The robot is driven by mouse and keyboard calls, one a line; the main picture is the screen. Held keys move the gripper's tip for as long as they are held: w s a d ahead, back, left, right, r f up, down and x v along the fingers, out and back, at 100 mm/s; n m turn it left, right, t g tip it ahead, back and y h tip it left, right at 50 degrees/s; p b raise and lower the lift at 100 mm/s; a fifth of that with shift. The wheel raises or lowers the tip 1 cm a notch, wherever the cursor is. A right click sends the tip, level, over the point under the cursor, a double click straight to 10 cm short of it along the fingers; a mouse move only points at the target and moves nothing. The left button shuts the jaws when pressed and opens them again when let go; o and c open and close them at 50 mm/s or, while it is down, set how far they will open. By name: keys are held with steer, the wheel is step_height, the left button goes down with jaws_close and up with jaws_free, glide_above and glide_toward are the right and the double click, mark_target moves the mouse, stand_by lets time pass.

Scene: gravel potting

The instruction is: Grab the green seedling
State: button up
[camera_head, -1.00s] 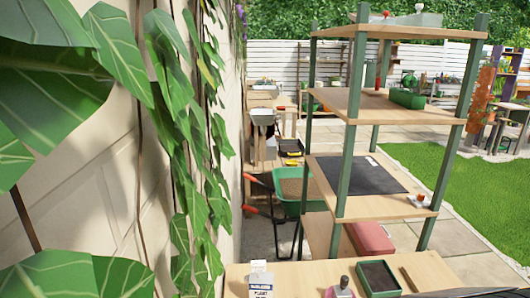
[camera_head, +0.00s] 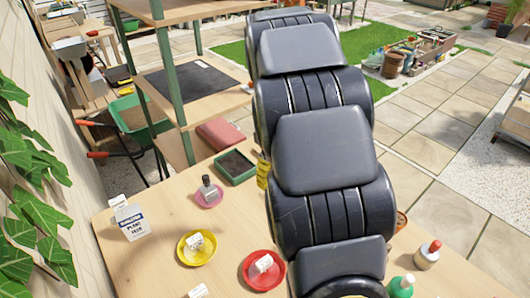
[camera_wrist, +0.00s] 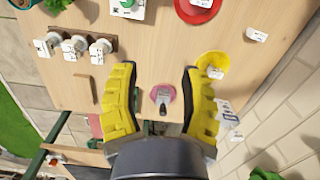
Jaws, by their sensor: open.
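My gripper (camera_wrist: 160,70) is open, its two yellow fingers spread above the wooden table, with nothing between the tips that it grips. A pink saucer with a dark-capped bottle (camera_wrist: 162,96) lies below, between the fingers in the picture. I cannot clearly make out the green seedling. A small green thing on a white holder (camera_wrist: 127,8) is cut off at the top edge of the wrist view; I cannot tell if it is the seedling.
The table (camera_head: 135,245) holds a yellow saucer (camera_head: 185,253), a red saucer (camera_head: 250,272), a dark green tray of soil (camera_head: 235,166) and a white packet (camera_head: 130,222). Bottles (camera_head: 427,256) stand at the right. A wooden holder with white-labelled bottles (camera_wrist: 75,48) is left in the wrist view.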

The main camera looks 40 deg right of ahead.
steer(key=shift+n+t, duration=0.4)
steer(key=shift+n, duration=0.5)
steer(key=d+f, duration=0.4)
steer(key=d, duration=0.2)
steer(key=d+f, duration=0.5)
steer(key=d, duration=0.2)
steer(key=s+d+f, duration=0.1)
steer(key=d+f, duration=0.3)
steer(key=d, duration=0.2)
steer(key=shift+d+f, duration=0.15)
steer(key=shift+f, duration=0.25)
steer(key=f, duration=0.5)
steer(key=d+f, duration=0.1)
steer(key=f, duration=0.2)
steer(key=shift+s, duration=0.3)
jaws_close()
